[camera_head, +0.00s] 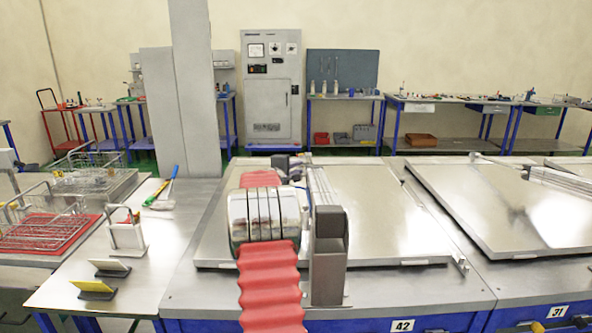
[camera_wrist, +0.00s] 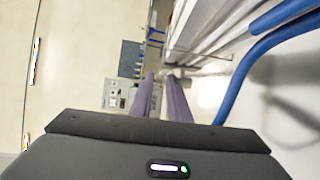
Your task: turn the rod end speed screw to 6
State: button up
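In the wrist view, the two purple-grey fingers of my gripper (camera_wrist: 161,76) reach away from the dark palm with a narrow gap between them. Nothing clear shows held in the gap. A small pale metal fitting (camera_wrist: 180,72) lies close by the right fingertip; I cannot tell if they touch or if it is the speed screw. No screw number can be read. In the head view, the metal lid (camera_head: 375,205) of the station with label 42 (camera_head: 402,326) lies flat. My arm covers its left part and the gripper's fingertips cannot be made out.
A blue tube (camera_wrist: 245,70) curves at the right of the wrist view, near the fingers. A second lid (camera_head: 530,215) lies on station 31 (camera_head: 557,311). Wire baskets (camera_head: 45,220) and a small white holder (camera_head: 126,236) stand at left. A grey cabinet (camera_head: 271,95) stands behind.

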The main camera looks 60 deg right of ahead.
jog(key=shift+c, duration=0.2)
grip_shut()
